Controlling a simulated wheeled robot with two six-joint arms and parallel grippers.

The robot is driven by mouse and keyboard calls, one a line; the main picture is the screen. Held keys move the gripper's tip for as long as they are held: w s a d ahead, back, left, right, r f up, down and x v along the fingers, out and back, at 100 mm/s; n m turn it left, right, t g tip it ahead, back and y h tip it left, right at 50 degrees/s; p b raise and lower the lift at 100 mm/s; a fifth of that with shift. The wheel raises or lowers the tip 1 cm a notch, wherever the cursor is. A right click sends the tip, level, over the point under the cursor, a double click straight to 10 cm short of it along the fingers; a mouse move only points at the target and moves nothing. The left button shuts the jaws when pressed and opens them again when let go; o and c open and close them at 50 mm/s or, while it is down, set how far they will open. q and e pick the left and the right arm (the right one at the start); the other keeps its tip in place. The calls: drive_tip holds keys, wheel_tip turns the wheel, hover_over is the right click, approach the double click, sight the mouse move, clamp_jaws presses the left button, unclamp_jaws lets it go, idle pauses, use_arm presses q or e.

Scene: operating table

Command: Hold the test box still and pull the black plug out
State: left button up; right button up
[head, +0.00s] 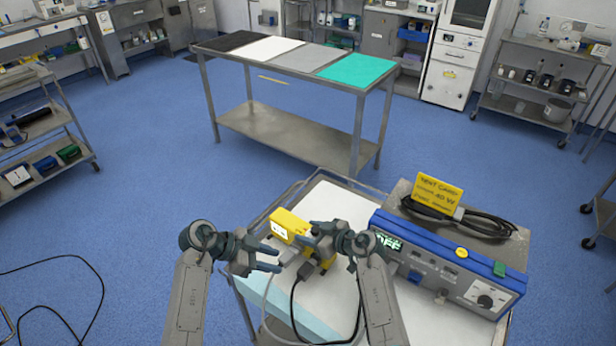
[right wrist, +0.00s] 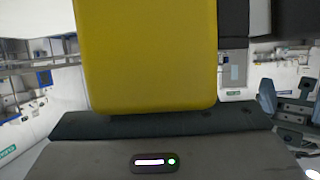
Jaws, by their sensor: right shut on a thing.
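The yellow test box (head: 287,224) lies on the white top of the cart, with a pale panel on its left end. My right gripper (head: 316,240) is shut on the test box and covers part of it. In the right wrist view the yellow box (right wrist: 146,55) fills the space above the gripper body. My left gripper (head: 280,260) is open and empty, with its fingers pointing right, just left of the box's near side. The black plug (head: 306,271) is at the box's near side, with a black cable running down from it. Whether it is fully seated cannot be told.
A blue and grey power unit (head: 445,268) stands right of the box, carrying a coiled black cable (head: 460,218) and a yellow card (head: 438,194). A grey cable loops near the box. A light blue strip (head: 290,308) lies along the cart's near left edge.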

drive_tip(key=o, duration=1.3)
